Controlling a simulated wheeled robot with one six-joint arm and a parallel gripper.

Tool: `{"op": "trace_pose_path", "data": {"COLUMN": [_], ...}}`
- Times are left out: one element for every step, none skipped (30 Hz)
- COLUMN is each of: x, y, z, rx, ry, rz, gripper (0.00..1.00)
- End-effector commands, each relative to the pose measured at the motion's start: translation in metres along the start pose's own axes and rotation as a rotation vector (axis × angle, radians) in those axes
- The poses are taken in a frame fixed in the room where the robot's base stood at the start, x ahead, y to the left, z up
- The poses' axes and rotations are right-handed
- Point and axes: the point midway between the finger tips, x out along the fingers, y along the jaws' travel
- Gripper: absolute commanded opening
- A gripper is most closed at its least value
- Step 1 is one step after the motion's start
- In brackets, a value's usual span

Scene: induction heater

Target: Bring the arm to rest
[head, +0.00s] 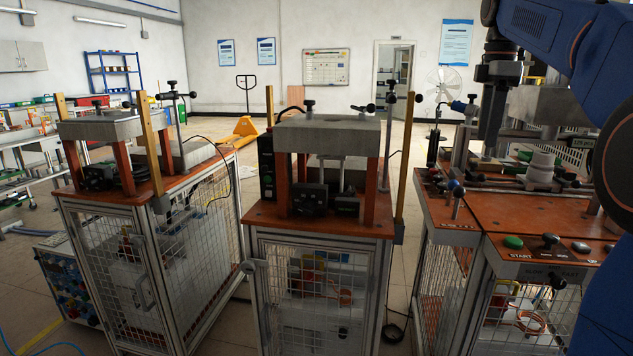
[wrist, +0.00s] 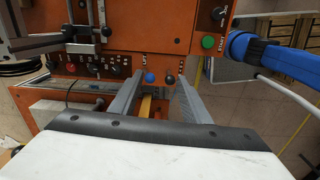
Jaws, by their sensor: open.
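My blue arm comes in from the upper right of the head view. My gripper (head: 489,148) hangs from it, pointing down beside the right-hand machine. In the wrist view the two grey fingers of my gripper (wrist: 156,90) stand apart with nothing held between them. Beyond the fingers is the orange panel (wrist: 118,45) of a machine, with a blue knob (wrist: 151,78) and a black knob (wrist: 170,79) seen between the fingertips. A large white surface with a black edge fills the bottom of the wrist view.
The right-hand machine's orange top (head: 535,210) is close below my gripper. It carries a grey-white cylinder (head: 541,168) and a green button (head: 513,242). Two caged machines with grey block tops (head: 328,133) (head: 100,128) stand to the left. Floor shows between them.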

Motion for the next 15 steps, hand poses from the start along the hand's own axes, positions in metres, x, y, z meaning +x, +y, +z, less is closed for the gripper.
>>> {"op": "trace_pose_path", "data": {"x": [0.001,0.002,0.003,0.004,0.006,0.008,0.01,0.012,0.014,0.016,0.019,0.022,0.025,0.029,0.034], "y": [-0.004,-0.006,-0.009,-0.011,-0.013,-0.016,-0.019,-0.022,-0.026,-0.03,-0.033,-0.038,-0.043,-0.047,-0.054], "z": [-0.001,-0.001,-0.002,-0.003,-0.003,-0.004,-0.004,-0.005,-0.006,-0.007,-0.007,-0.009,-0.01,-0.011,-0.012], "rx": [0.013,0.021,0.034,0.045,0.055,0.072,0.084,0.098,0.117,0.132,0.148,0.17,0.19,0.211,0.241], "ry": [0.001,0.001,0.002,0.002,0.003,0.004,0.005,0.006,0.008,0.009,0.011,0.013,0.015,0.018,0.023], "rz": [0.006,0.009,0.014,0.018,0.021,0.028,0.032,0.036,0.044,0.049,0.054,0.063,0.069,0.077,0.087], "gripper": [0.43,0.43,0.43,0.43,0.43,0.43,0.43,0.43,0.43,0.43,0.43,0.43,0.43,0.43,0.43]}}
